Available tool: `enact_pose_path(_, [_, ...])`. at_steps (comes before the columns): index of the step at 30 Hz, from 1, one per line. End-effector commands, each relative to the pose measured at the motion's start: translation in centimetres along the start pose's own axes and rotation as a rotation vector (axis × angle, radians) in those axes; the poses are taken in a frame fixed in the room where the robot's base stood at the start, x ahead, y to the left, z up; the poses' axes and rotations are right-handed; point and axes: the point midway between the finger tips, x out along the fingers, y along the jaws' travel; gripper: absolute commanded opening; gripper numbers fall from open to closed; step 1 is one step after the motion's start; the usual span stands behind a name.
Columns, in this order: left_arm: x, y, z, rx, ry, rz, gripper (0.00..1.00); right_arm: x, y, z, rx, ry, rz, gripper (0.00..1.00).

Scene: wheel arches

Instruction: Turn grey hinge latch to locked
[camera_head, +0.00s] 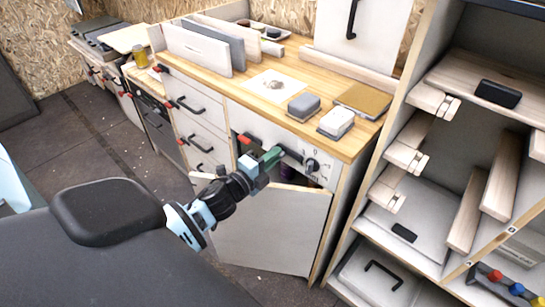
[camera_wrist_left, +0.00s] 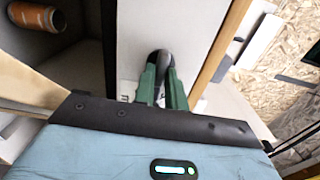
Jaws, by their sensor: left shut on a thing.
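The grey hinge latch (camera_head: 311,163) looks to be the dark grey piece on the pale front panel below the worktop, with small printed marks around it. My left gripper (camera_head: 276,156) reaches the panel from the lower left. In the left wrist view its green fingers (camera_wrist_left: 161,88) are closed on a dark grey rounded piece (camera_wrist_left: 160,57), seemingly the latch. Marks beside the fingers are partly covered, so the latch's exact setting cannot be read. My right gripper is not in view.
A cabinet door (camera_head: 270,228) hangs open below the panel. The wooden worktop (camera_head: 262,62) carries boards and small blocks. An open shelf unit (camera_head: 398,115) stands close on the right. An orange-brown cylinder (camera_wrist_left: 35,16) shows in the dark opening.

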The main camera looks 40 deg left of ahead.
Motion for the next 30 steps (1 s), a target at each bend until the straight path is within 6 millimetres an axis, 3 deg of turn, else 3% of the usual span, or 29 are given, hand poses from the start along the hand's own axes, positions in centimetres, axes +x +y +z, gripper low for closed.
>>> enact_pose_path(2, [0.0, 0.0, 0.0, 0.004, 0.001, 0.000, 0.00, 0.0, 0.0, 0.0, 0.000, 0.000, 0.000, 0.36])
enact_pose_path(3, [0.0, 0.0, 0.0, 0.004, 0.001, 0.000, 0.18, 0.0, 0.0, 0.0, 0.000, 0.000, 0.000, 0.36])
enact_pose_path(7, [0.0, 0.0, 0.0, 0.003, 0.000, 0.000, 0.35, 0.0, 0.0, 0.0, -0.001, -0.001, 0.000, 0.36])
enact_pose_path(19, [-0.7, 0.0, 0.0, 0.000, 0.000, 0.000, 0.35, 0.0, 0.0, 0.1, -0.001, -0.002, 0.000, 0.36])
enact_pose_path(30, [-5.8, 0.1, 0.0, 0.001, 0.000, 0.003, 0.35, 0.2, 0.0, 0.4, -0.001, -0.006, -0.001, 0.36])
